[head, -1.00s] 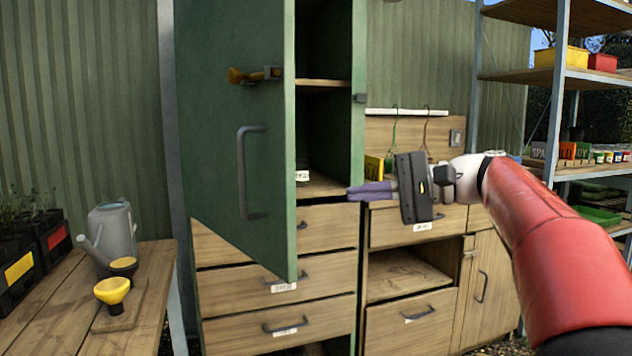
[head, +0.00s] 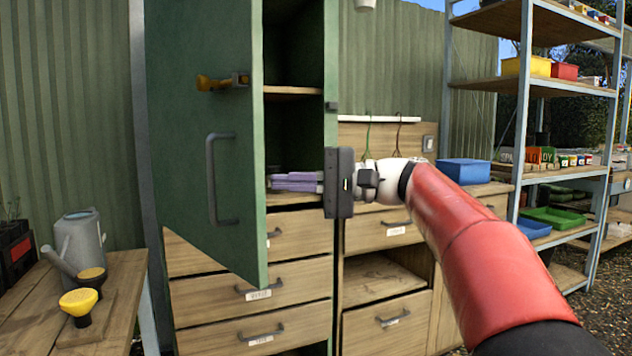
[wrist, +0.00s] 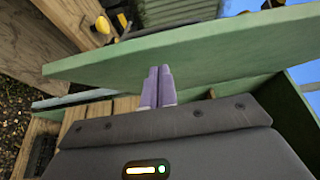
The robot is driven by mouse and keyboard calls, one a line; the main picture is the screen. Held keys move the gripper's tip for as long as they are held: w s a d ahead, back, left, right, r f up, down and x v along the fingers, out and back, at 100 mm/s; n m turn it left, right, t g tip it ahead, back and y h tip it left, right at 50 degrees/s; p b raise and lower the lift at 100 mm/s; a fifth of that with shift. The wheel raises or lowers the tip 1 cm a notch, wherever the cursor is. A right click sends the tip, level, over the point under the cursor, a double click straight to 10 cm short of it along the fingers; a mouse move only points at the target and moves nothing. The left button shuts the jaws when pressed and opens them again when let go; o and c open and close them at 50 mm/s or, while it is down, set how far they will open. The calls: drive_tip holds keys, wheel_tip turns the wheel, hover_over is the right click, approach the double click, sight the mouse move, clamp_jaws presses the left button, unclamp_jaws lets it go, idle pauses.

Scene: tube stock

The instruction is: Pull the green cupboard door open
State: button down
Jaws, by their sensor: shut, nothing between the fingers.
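The green cupboard door (head: 205,130) stands partly open, swung out to the left of the dark cupboard interior (head: 291,140). Its grey bar handle (head: 214,180) and a brass latch (head: 222,82) are on its outer face. My gripper (head: 272,181) is shut and empty, with its purple fingers pointing left just behind the door's free edge, on the inner side. In the wrist view the fingertips (wrist: 160,70) reach close to the door's edge or inner face (wrist: 215,52). I cannot tell whether they touch it.
Wooden drawers (head: 250,285) are below the cupboard. A bench (head: 110,315) with a watering can (head: 80,243) and a yellow funnel (head: 79,301) is at left. A metal shelf (head: 525,90) and a blue box (head: 464,171) are at right.

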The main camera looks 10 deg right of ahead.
drive_tip(key=shift+s+a, duration=0.4)
drive_tip(key=shift+a, duration=0.2)
